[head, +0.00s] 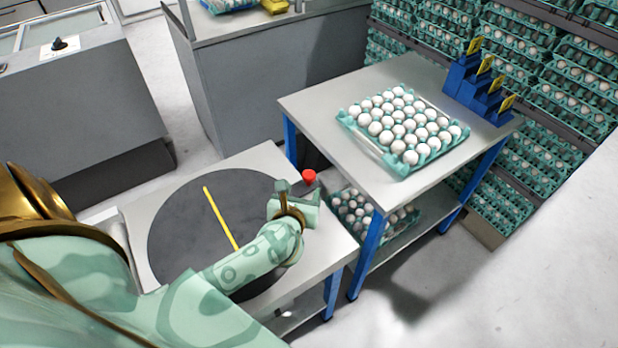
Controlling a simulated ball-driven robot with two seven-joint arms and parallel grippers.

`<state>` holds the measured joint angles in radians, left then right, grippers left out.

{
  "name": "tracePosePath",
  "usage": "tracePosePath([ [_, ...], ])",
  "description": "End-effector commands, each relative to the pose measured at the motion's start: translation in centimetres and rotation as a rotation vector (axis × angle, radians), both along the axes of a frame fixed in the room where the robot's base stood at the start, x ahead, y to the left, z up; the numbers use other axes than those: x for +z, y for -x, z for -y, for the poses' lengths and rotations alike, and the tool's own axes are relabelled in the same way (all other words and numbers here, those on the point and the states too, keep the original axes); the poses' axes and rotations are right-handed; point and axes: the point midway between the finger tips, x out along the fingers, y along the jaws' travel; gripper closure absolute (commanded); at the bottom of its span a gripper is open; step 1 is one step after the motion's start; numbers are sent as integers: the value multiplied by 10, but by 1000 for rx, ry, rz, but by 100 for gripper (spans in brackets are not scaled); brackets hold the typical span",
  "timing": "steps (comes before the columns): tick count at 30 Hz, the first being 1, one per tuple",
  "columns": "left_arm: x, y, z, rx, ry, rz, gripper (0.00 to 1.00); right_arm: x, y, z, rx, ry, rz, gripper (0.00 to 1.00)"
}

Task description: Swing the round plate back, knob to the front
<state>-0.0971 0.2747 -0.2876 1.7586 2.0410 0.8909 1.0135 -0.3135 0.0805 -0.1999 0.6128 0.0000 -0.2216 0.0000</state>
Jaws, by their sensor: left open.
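The round plate (178,232) is dark grey and lies flat on a light table, with a yellow stripe (220,217) running across it. My left arm covers its lower right part. The red knob (309,177) stands at the plate's right side, near the table edge by the higher table. My left gripper (297,186) is open right beside the knob; I cannot tell whether a finger touches it. My right gripper is not in view.
A higher table (300,103) with blue legs stands to the right, bearing an egg tray (391,167) and a blue stepped stand (462,84). Another egg tray sits on its lower shelf. Racks of egg trays (515,160) stand behind. Grey counters (240,85) stand at the back.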

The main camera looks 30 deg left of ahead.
Motion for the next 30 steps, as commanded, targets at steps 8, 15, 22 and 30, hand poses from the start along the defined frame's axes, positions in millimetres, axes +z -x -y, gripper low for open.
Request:
tracePosePath([
  [8,-27,-54,-23,0,-3,-1,44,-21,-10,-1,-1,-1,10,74],
  [15,-33,-73,-30,-2,-1,-1,44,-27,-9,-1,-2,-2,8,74],
  [22,-33,-74,-31,-2,-2,0,44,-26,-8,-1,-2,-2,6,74],
  [30,-33,-74,-31,-2,-2,0,100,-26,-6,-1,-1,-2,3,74],
])
